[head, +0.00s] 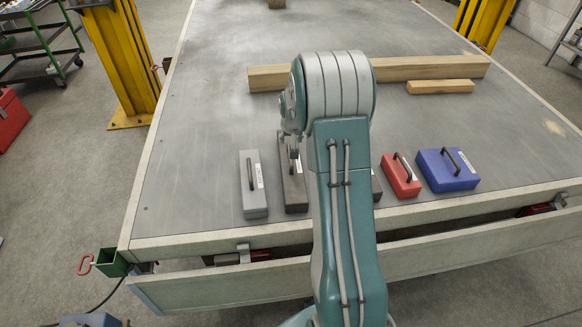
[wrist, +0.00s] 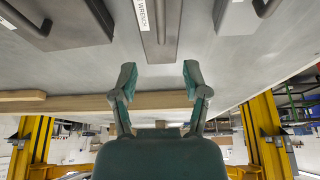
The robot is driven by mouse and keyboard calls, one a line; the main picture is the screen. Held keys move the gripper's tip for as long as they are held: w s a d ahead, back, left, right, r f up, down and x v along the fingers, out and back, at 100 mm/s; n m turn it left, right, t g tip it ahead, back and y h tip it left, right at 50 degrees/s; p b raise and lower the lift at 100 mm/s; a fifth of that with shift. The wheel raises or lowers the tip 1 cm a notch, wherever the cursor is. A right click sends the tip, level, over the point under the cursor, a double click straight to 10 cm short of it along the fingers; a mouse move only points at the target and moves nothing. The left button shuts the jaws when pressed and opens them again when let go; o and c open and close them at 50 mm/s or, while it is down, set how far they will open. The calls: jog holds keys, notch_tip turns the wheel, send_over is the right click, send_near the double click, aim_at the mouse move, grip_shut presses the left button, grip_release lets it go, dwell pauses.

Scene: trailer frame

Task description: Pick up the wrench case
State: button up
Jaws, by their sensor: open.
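A narrow dark case (head: 294,190) with a black handle lies on the trailer bed, left of my arm. In the wrist view the dark narrow case (wrist: 158,42) is at top centre, and its white label seems to read WRENCH. My gripper (wrist: 159,76) is open and empty, its two fingers spread on either side of the near end of this case in the picture. Contact cannot be told. In the head view my arm hides most of the gripper.
A grey case (head: 254,190) lies left of the dark one. Another dark case (head: 376,186) is partly hidden by my arm; red (head: 400,180) and blue (head: 452,175) cases lie right. Wooden beams (head: 430,68) lie farther back. The trailer bed (head: 200,110) is clear at left.

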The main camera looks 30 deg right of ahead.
aim_at(291, 163)
jog(key=x, duration=0.5)
jog(key=shift+f, duration=0.25)
jog(key=shift+s+a+x, duration=0.1)
jog(key=shift+s+x, duration=0.05)
jog(key=shift+x, duration=1.2)
jog(key=shift+s+a+x, duration=0.15)
jog(key=shift+x, duration=1.2)
jog(key=shift+f, duration=0.35)
grip_shut()
